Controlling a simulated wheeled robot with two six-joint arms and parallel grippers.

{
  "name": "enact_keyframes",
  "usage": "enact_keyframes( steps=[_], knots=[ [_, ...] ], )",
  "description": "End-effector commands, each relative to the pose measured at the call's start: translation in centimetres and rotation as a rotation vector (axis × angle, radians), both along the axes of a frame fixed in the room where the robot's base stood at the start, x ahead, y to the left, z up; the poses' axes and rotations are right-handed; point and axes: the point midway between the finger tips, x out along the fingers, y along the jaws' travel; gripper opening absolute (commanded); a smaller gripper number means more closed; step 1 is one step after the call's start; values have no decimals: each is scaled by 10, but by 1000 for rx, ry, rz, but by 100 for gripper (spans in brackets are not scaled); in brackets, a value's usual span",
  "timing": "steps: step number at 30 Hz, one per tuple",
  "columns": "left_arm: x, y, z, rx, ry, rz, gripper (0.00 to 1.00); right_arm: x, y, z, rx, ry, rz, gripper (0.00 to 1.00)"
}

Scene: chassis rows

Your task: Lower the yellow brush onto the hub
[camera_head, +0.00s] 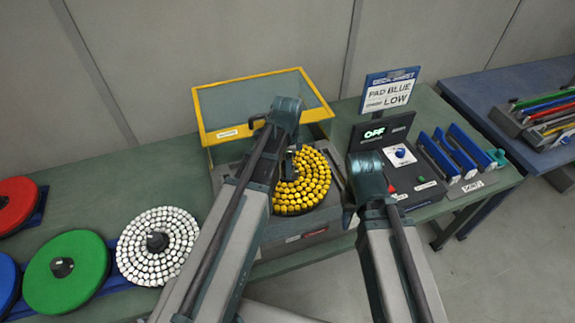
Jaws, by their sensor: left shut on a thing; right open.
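The yellow brush (312,186), a round disc of yellow tufts, is over the grey machine (290,238) under a raised yellow-framed clear lid (262,102). My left gripper (289,166) is shut on the middle of the brush; my arm covers its left part. The hub is hidden beneath the brush, and I cannot tell whether the brush touches it. My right gripper (352,212) is open and empty, to the right of the brush, in front of the control box.
A control box (384,132) reads OFF; a sign (389,92) reads PAD BLUE and LOW. Blue pads (462,147) stand to its right. At left lie a white brush (180,238), a green pad (82,255), a red pad (14,205) and a blue pad (6,278).

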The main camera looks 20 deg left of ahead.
Motion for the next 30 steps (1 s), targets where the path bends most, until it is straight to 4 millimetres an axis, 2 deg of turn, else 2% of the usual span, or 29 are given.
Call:
enact_keyframes(
  steps=[30],
  knots=[
    [0, 0, -15, 0, 0, 0, 0, 0, 0, -15, 0, 0, 0, 50]
  ],
)
